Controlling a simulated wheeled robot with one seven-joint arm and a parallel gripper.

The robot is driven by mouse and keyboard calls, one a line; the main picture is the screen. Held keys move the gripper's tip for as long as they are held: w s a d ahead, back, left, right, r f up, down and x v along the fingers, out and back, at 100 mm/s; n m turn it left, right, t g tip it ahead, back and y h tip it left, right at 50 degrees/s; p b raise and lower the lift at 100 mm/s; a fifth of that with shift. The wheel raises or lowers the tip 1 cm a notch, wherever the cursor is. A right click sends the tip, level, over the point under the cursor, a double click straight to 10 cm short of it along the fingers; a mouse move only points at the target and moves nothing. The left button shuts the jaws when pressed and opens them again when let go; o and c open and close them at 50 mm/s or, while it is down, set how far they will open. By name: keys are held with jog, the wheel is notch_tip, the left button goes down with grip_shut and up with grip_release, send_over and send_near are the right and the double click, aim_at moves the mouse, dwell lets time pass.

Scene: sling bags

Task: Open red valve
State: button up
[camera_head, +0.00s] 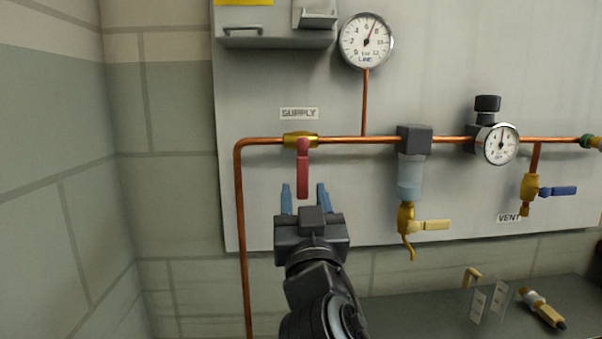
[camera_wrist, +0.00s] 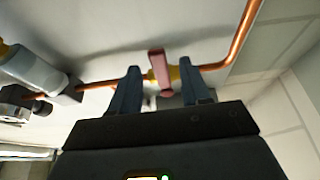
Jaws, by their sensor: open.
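The red valve handle (camera_head: 303,172) hangs straight down from a brass valve body (camera_head: 299,139) on the copper pipe, below the SUPPLY label (camera_head: 299,114). My gripper (camera_head: 305,190) is open, its two blue fingers pointing up at the panel, one on each side of the handle's lower end in the head view. In the wrist view the red handle (camera_wrist: 159,72) shows between the two fingertips (camera_wrist: 164,78), apart from both. How far the fingers reach in depth along the handle is hard to tell.
A line gauge (camera_head: 366,41) sits above the pipe. A clear filter bowl (camera_head: 409,178) with a yellow drain lever (camera_head: 431,225), a regulator gauge (camera_head: 500,144) and a blue vent lever (camera_head: 557,191) are to the right. A vertical copper pipe (camera_head: 241,215) runs down left of my gripper.

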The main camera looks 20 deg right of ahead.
aim_at(303, 186)
jog(key=shift+p+x, duration=0.55)
jog(key=shift+x, duration=2.2)
jog(key=shift+c, duration=0.3)
grip_shut()
